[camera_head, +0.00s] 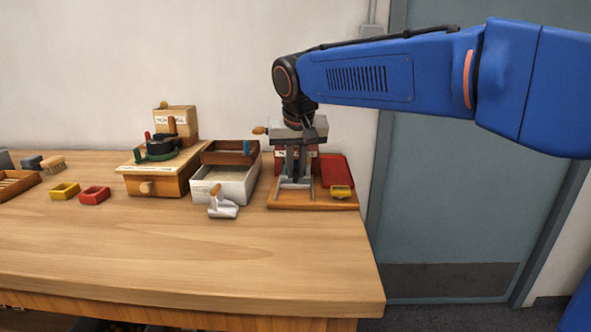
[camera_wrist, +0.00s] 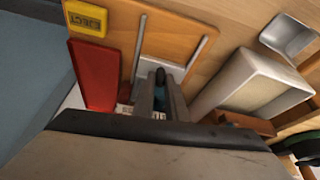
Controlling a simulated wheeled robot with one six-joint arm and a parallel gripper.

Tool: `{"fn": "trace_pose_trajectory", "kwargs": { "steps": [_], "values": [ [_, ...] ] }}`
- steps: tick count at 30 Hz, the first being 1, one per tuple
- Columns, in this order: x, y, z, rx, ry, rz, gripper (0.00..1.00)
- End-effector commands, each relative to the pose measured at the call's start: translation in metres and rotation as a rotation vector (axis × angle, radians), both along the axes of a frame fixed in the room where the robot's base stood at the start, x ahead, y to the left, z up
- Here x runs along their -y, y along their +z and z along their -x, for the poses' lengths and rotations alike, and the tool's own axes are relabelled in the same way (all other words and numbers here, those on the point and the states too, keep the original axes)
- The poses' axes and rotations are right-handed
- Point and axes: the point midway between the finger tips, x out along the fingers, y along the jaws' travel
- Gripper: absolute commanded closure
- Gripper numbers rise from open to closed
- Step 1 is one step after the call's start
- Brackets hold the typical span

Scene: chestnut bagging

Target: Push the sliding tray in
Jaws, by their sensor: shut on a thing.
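The sliding tray appears to be the pale grey plate (camera_wrist: 176,70) between two thin metal rails on an orange wooden base (camera_wrist: 115,32). The base (camera_head: 320,203) stands at the right end of the bench in the head view. My gripper (camera_wrist: 160,82) points down over the rails, its fingers shut on a small dark upright knob (camera_wrist: 160,75). My gripper (camera_head: 296,172) also shows above the base in the head view. The fingers hide part of the plate, and I cannot tell how far in it sits.
A yellow EJECT button (camera_wrist: 86,18) and a red tray (camera_wrist: 94,75) lie beside the rails. A white open box (camera_head: 238,182) and a metal scoop (camera_head: 222,208) stand left of the base. The bench front (camera_head: 190,255) is clear.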

Motion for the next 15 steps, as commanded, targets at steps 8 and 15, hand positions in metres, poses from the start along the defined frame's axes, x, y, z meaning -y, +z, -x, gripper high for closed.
{"fn": "trace_pose_trajectory", "kwargs": {
  "steps": [8,15],
  "values": [
    [0.001,0.001,-0.027,0.002,-0.001,-0.001,1.0],
    [0.001,0.001,-0.028,0.005,0.0,-0.001,0.81]
  ]
}}
